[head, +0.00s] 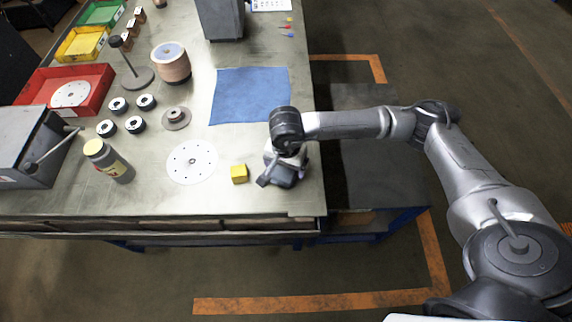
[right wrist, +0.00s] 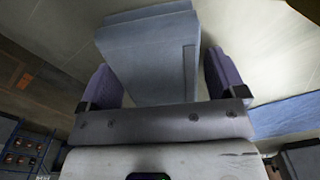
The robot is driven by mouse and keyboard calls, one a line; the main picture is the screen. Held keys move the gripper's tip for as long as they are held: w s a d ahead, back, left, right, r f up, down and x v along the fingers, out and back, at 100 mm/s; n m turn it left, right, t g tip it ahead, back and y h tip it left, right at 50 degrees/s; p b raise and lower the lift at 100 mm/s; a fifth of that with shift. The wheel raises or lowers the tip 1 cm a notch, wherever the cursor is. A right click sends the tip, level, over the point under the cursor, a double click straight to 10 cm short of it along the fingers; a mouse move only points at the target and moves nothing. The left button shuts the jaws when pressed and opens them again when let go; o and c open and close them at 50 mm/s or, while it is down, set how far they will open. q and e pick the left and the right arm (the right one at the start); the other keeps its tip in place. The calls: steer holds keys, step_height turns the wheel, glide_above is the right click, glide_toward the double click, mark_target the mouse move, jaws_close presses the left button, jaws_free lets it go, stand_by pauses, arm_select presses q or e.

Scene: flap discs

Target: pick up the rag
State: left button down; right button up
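The rag (right wrist: 150,50) is a folded grey-blue cloth, seen in the right wrist view lying on the table between and beyond my fingers. My right gripper (right wrist: 163,80) is open, with its two purple-grey fingers spread on either side of the rag's near part. In the head view my right gripper (head: 276,181) points down near the table's right front corner and largely hides the rag. I cannot tell whether either finger touches the cloth. My left gripper is not in view.
A yellow block (head: 239,174) and a white disc (head: 192,161) lie left of my right gripper. A flat blue mat (head: 250,95) lies behind it. A bottle (head: 108,160), several dark rings and a red bin (head: 100,95) stand further left. The table's right edge is close by.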

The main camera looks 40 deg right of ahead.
steer(key=c, duration=0.8)
steer(key=shift+r, duration=0.1)
steer(key=shift+r, duration=0.55)
steer(key=r, duration=0.3)
steer(key=shift+s+d+r+p, duration=0.1)
steer(key=shift+s+r+p, duration=0.1)
steer(key=shift+s+p, duration=0.15)
steer(key=s+r, duration=0.2)
steer(key=s, duration=0.1)
steer(key=s+d+r, duration=0.1)
steer(key=s+r, duration=0.1)
steer(key=s, duration=0.2)
steer(key=s+r+p, duration=0.1)
steer(key=s+r, duration=0.1)
steer(key=s, duration=0.2)
steer(key=shift+d+r, duration=0.15)
steer(key=shift+d, duration=0.05)
